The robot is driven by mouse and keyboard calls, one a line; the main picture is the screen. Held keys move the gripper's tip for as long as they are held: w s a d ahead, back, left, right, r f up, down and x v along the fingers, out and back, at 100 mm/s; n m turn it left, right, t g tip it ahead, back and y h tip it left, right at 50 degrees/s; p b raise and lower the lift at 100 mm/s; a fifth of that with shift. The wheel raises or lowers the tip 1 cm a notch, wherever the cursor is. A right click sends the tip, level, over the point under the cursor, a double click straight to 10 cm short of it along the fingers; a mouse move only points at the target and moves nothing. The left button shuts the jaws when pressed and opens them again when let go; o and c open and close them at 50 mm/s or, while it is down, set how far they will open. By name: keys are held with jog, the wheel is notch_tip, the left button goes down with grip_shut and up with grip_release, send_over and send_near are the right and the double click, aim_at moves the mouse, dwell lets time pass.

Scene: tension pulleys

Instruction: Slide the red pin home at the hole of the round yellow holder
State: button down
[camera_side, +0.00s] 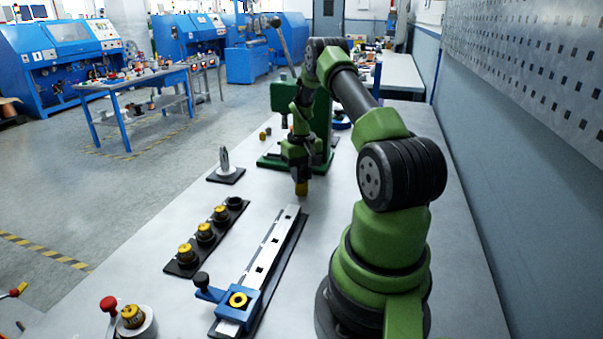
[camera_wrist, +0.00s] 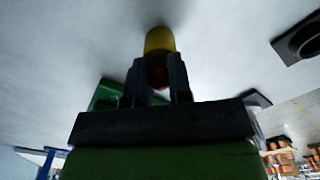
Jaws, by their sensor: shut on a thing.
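My gripper (camera_side: 299,165) is shut on a yellow cylindrical piece (camera_side: 301,188) and holds it low near the bench, beyond the far end of the slotted rail. In the wrist view the piece (camera_wrist: 160,40) sticks out past the fingers of my gripper (camera_wrist: 158,75), with a dark red spot (camera_wrist: 158,76) between them. A red-headed pin (camera_side: 108,304) stands at the bottom left of the side view, beside a round pale holder (camera_side: 149,326) bearing a yellow piece (camera_side: 132,316). I cannot see the pin's hole or how deep the pin sits.
A slotted rail (camera_side: 270,250) carries a blue clamp (camera_side: 262,301) with a yellow ring (camera_side: 238,299) and a black knob (camera_side: 202,280). A black rack (camera_side: 180,268) holds several yellow pieces. A grey upright part (camera_side: 225,162) and a green press (camera_side: 282,95) stand farther back.

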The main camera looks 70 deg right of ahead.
jog(key=c, duration=1)
grip_release()
jog(key=shift+o, duration=0.2)
notch_tip(320, 180, up, 10)
jog(key=shift+f, duration=0.1)
